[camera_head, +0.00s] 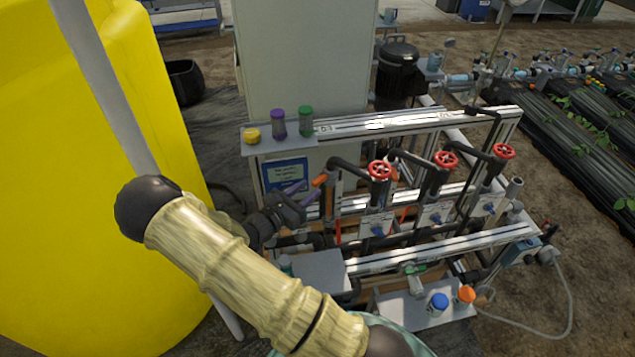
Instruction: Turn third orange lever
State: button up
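One orange lever (320,180) shows at the left end of the skid's pipework, near the blue-and-white label. My gripper (309,190) is dark grey and reaches in from the left. Its two fingers look spread, with a gap between them. The fingertips are close to the orange lever, just below and left of it; I cannot tell if they touch it. No second or third orange lever can be made out clearly; pipes and my arm may hide them.
Three red handwheels (445,159) stand along the pipework to the right. A purple-capped bottle (278,124), a green-capped bottle (305,121) and a yellow item (252,136) stand on the upper shelf. A large yellow tank (60,200) is at left. Blue (438,301) and orange (466,293) caps are in front.

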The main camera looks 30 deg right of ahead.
aim_at(313, 186)
jog(key=x, duration=0.5)
jog(key=shift+d, duration=0.1)
jog(key=shift+c, duration=0.3)
grip_shut()
